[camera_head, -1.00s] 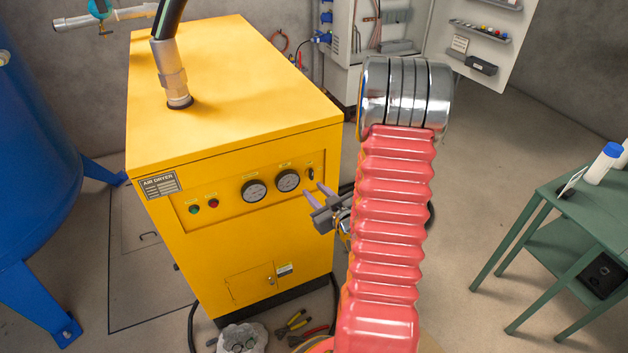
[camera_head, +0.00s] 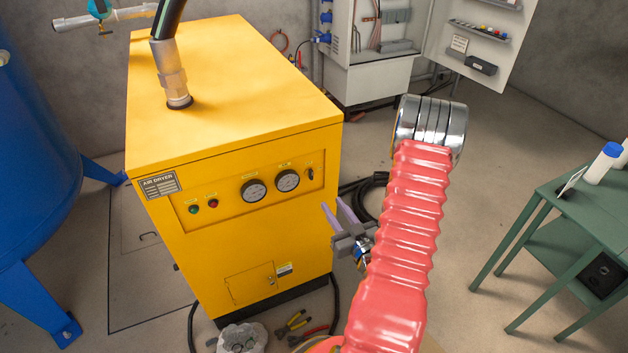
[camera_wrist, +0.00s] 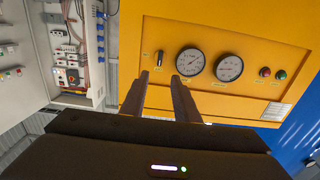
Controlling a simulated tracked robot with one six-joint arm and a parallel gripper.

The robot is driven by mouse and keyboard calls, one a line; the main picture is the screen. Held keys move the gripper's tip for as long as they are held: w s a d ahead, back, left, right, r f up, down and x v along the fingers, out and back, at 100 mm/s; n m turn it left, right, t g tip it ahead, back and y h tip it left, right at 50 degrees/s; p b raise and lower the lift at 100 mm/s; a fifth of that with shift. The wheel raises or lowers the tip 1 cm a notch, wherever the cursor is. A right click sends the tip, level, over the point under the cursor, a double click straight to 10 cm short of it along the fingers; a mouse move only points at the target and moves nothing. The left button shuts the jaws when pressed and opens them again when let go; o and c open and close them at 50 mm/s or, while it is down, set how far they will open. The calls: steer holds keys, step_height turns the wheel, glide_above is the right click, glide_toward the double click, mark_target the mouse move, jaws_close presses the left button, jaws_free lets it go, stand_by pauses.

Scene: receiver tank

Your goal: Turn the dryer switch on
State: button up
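The yellow air dryer (camera_head: 235,130) stands left of centre in the head view. Its switch (camera_head: 310,173) is small and dark, at the right end of the front panel, right of two round gauges. In the wrist view the switch (camera_wrist: 158,58) shows at the panel's left end, above my fingertips. My gripper (camera_head: 332,204) is to the right of and below the switch in the head view, apart from the panel. In the wrist view my gripper (camera_wrist: 158,80) has its two fingers apart with nothing between them. The switch's exact position is too small to tell.
An open electrical cabinet (camera_head: 385,75) stands behind. A green table (camera_head: 560,190) with bottles is at the right. A blue tank (camera_head: 30,170) is at the left. Pliers (camera_head: 292,324) and a black hose (camera_head: 368,190) lie on the floor.

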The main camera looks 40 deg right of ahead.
mark_target(312, 176)
steer(key=x, duration=1.4)
steer(key=shift+s, duration=0.1)
steer(key=shift+c, duration=0.4)
jaws_close()
steer(key=shift+a, duration=0.1)
